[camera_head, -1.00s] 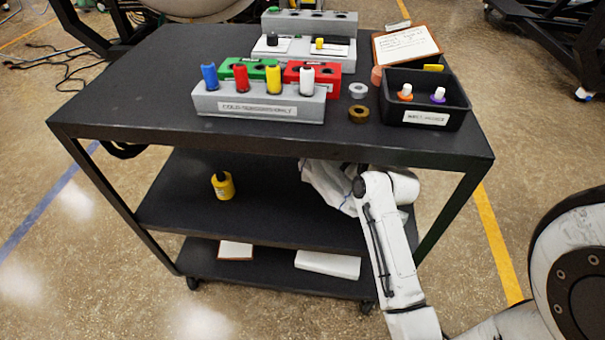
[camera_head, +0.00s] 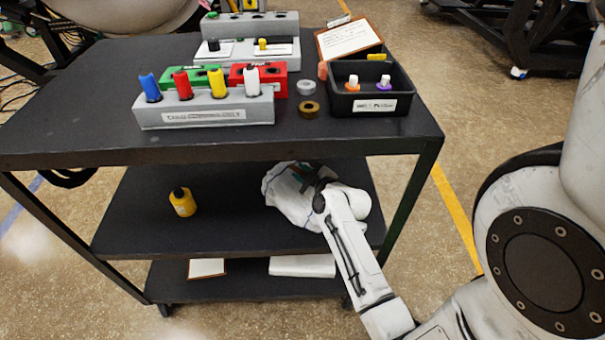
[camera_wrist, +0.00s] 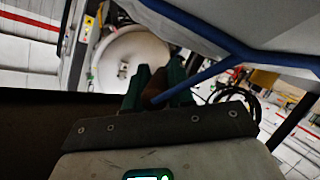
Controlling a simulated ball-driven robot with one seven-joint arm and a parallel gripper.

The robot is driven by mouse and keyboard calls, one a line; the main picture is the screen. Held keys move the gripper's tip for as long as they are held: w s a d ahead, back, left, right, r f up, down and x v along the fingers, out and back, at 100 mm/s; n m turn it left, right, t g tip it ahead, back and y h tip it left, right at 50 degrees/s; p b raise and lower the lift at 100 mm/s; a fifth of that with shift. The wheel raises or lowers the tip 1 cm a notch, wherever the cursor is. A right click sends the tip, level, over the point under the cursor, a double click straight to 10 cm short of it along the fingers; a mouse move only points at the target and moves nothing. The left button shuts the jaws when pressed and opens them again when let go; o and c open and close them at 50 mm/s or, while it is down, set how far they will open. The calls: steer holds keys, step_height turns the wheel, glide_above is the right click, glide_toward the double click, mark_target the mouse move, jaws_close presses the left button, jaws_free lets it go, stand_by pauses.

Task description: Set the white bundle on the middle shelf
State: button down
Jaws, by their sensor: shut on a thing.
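The white bundle (camera_head: 285,200) is a crumpled white cloth with blue edging, at the right part of the cart's middle shelf (camera_head: 235,220), under the top. In the wrist view the bundle (camera_wrist: 275,30) fills the upper right, with a blue edge strip running down to my fingers. My gripper (camera_head: 302,174) is at the bundle's upper right side, partly hidden by my wrist. In the wrist view my gripper (camera_wrist: 155,82) has dark green fingers closed on the blue-edged cloth. Whether the bundle's underside touches the shelf, I cannot tell.
A yellow bottle (camera_head: 183,203) stands left on the middle shelf, with bare shelf between it and the bundle. The cart top (camera_head: 90,125) overhangs and carries a grey marker block (camera_head: 205,116) and a black bin (camera_head: 370,104). A white block (camera_head: 302,266) lies on the bottom shelf.

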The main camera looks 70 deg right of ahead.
steer(key=c, duration=1.4)
jaws_free()
steer(key=shift+f, duration=0.1)
steer(key=o, duration=0.4)
steer(key=shift+o, duration=0.2)
